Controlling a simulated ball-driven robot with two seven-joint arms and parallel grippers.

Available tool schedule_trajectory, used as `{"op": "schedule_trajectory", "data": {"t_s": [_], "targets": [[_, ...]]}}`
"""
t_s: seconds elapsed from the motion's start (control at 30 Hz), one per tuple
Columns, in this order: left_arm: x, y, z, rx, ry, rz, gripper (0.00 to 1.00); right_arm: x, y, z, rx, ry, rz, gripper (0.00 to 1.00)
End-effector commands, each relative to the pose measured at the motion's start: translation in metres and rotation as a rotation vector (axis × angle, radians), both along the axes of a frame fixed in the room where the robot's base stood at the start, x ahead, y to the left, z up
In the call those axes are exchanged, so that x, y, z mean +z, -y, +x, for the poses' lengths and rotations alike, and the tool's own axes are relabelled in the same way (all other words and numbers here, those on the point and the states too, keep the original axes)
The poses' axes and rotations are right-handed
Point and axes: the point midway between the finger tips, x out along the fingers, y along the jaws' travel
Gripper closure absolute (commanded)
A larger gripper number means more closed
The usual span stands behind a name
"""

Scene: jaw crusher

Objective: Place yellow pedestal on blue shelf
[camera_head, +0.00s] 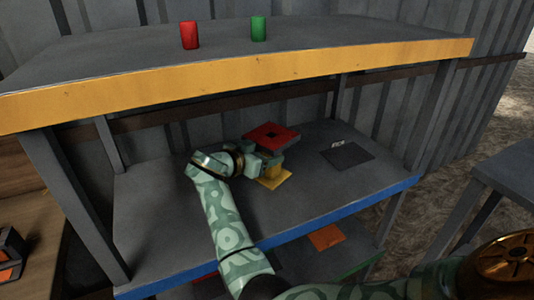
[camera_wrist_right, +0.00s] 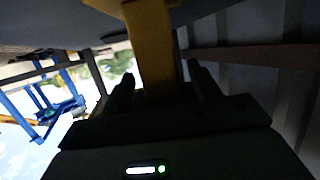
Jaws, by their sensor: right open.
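The yellow pedestal (camera_head: 275,178) stands on the blue-edged shelf (camera_head: 360,196), the middle level of the rack. A red square piece (camera_head: 270,136) with a dark centre is above its yellow base. My right gripper (camera_head: 262,165) is beside the pedestal, partly hiding its middle. In the right wrist view the pedestal's yellow post (camera_wrist_right: 154,65) lies between the two dark fingers of the right gripper (camera_wrist_right: 162,82). The fingers are open, with gaps visible beside the post. My left gripper is in neither view.
The yellow-edged top shelf (camera_head: 300,65) overhangs, bearing a red cylinder (camera_head: 189,35) and a green cylinder (camera_head: 258,28). A dark square pad (camera_head: 350,158) lies right of the pedestal. An orange pad (camera_head: 326,237) is on the shelf below. Posts flank the rack.

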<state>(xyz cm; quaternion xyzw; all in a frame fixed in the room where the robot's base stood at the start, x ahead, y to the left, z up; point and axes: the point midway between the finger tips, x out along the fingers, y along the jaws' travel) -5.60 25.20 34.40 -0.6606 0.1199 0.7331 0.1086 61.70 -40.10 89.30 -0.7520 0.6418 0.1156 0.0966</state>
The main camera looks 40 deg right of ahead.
Motion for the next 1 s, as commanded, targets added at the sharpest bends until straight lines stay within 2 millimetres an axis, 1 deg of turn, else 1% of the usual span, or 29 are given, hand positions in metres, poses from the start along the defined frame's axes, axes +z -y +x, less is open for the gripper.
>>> {"op": "schedule_trajectory", "data": {"t_s": [0.3, 0.4, 0.5, 0.67, 1.0], "targets": [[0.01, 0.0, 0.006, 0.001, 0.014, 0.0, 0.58, 0.025, -0.068, -0.01, 0.003, 0.003, 0.0, 0.38], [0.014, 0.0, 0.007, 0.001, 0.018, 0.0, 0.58, 0.031, -0.084, -0.013, 0.002, 0.004, -0.001, 0.38], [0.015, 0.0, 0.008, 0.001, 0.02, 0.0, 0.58, 0.034, -0.096, -0.015, 0.0, 0.003, -0.001, 0.38], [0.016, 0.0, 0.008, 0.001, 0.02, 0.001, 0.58, 0.034, -0.103, -0.016, -0.001, 0.002, -0.002, 0.38], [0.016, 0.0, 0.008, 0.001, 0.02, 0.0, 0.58, 0.033, -0.102, -0.016, -0.001, 0.002, -0.001, 0.38]]}}
